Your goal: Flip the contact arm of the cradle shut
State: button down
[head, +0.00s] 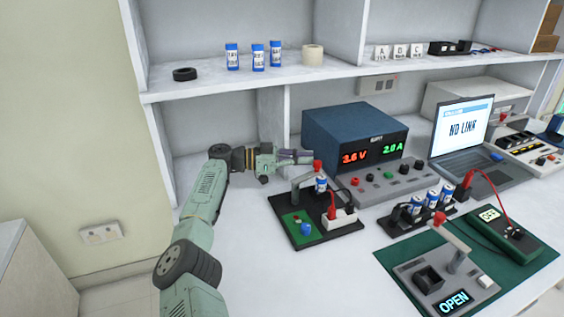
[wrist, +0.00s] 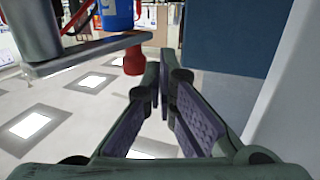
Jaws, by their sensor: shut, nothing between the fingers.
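A black board (head: 345,233) with a green plate carries a grey post and a grey contact arm (head: 300,182) with a red tip (head: 317,166). The arm (wrist: 90,53) and red tip (wrist: 134,60) show close up in the wrist view. My gripper (head: 308,156) is shut and empty, its fingers beside the red tip; the wrist view shows the fingertips (wrist: 158,75) just right of it. I cannot tell whether they touch. A second grey unit (head: 409,272) reads "OPEN" and has a raised, tilted arm (head: 456,236) with a red knob. I cannot tell which is the cradle.
A blue power supply (head: 340,126) stands just behind the board. A rack of blue-white cells (head: 415,222) and a green meter (head: 508,238) with a red lead are at right. A laptop (head: 465,128) reads "NO LINK". The bench left of the board is clear.

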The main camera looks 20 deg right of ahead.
jog(key=v, duration=0.7)
jog(key=shift+r, duration=0.15)
